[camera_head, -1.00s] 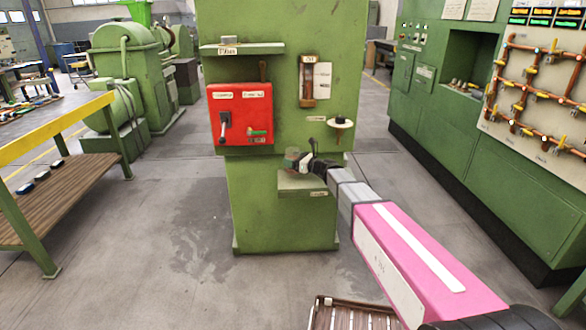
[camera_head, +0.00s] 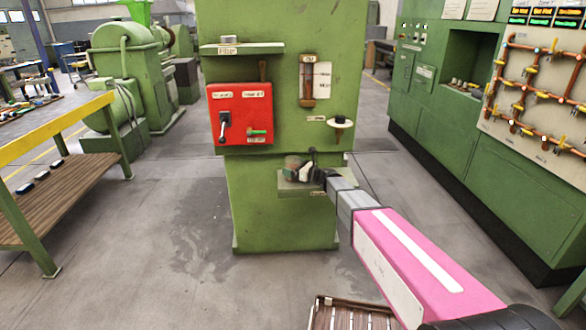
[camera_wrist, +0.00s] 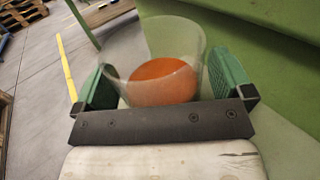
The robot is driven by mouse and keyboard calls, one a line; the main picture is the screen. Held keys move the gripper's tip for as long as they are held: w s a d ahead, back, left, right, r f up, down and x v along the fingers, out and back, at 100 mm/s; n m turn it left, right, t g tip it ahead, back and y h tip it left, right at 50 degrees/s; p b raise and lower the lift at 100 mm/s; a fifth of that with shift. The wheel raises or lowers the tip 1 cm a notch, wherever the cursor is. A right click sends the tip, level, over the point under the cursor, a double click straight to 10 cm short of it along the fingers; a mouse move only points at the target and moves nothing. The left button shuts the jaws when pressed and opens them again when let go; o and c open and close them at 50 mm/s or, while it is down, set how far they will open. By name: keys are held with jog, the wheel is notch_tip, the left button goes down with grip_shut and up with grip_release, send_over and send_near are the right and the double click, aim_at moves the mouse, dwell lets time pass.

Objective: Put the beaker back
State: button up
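The beaker (camera_wrist: 168,70) is clear with an orange content or bottom, and fills the space between my fingers in the wrist view. My gripper (camera_head: 302,168) has green fingers, one on each side of the beaker; it also shows in the wrist view (camera_wrist: 168,85). It appears shut on the beaker. In the head view gripper and beaker are small and overlap, just above the small green shelf (camera_head: 290,187) on the front of the green machine column. I cannot tell whether the beaker's base touches this shelf.
The green column (camera_head: 285,225) carries a red control box (camera_head: 240,113) and an upper shelf (camera_head: 242,48) with a small metal can. A small round knob-like part (camera_head: 340,123) sticks out just above my arm. A slatted crate (camera_head: 350,315) stands at the bottom.

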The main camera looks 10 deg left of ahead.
jog(key=shift+s+d+r, duration=0.1)
jog(key=shift+s+d, duration=0.05)
jog(key=shift+d, duration=0.15)
jog(key=v, duration=1.1)
jog(key=shift+d, duration=0.2)
jog(key=s+d+f+n+g+h, duration=0.2)
jog(key=s+d+f+n+h, duration=0.25)
jog(key=s+d+n, duration=0.25)
jog(key=s+d+f+n+g+h, duration=0.35)
jog(key=s+d+f+n, duration=0.2)
jog(key=s+d, duration=0.2)
jog(key=s+d+n+h, duration=0.4)
jog(key=s+d, duration=0.1)
jog(key=d, duration=0.3)
jog(key=s+d+f+n+h, duration=0.1)
jog(key=s+d+n+h, duration=0.4)
jog(key=d, duration=0.3)
jog(key=shift+s+d+f+g, duration=0.2)
jog(key=shift+s+d+g, duration=0.1)
jog(key=shift+d+g, duration=0.1)
jog(key=shift+n, duration=0.25)
